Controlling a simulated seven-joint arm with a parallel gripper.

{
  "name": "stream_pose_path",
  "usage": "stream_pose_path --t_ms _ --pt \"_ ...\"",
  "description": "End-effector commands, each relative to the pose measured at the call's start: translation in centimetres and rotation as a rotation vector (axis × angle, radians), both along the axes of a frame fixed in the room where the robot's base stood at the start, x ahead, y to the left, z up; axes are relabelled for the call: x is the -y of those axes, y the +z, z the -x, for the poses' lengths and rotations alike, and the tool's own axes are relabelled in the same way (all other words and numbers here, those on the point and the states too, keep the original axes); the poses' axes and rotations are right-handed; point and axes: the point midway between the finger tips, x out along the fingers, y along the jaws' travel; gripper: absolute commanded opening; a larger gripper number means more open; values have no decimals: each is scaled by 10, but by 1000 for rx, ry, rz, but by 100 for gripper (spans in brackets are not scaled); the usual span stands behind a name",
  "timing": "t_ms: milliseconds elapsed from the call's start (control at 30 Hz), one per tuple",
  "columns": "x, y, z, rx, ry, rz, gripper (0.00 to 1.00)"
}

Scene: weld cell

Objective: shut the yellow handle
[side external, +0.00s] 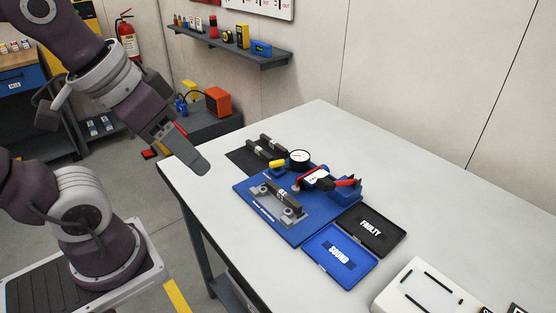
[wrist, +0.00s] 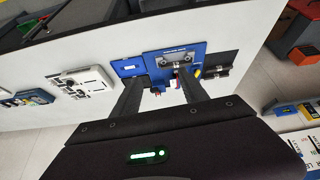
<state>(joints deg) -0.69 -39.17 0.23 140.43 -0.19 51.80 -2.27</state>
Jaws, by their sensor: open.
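A yellow piece (wrist: 198,73), seemingly the same handle, shows in the wrist view just right of the right finger. My gripper (side external: 187,150) hangs above and left of the table's edge, well apart from the fixture. In the wrist view my gripper (wrist: 160,88) has its two fingers spread with nothing held between them.
A red-handled clamp (side external: 340,183) and a grey part (side external: 284,195) are on the fixture. A black FAULTY tray (side external: 372,232) and a blue SOUND tray (side external: 316,257) lie in front. A white case (side external: 430,290) is farther right. The table (side external: 430,190) is clear behind them.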

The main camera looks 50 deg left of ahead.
Motion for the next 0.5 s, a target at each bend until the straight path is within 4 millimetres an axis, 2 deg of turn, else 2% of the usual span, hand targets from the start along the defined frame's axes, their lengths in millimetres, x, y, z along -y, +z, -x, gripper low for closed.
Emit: stream_pose_path --t_ms 67,133,233,333,400,500 --pt "-6 9 -33 -53 104 45 51" --pt "-17 14 -75 -111 243 99 51" --pt "-40 3 -142 -194 463 169 51" --pt "-72 -32 -206 -275 693 223 51" --pt "-95 -66 -242 -323 843 249 51" --pt "-123 -114 -275 -372 1015 269 51"
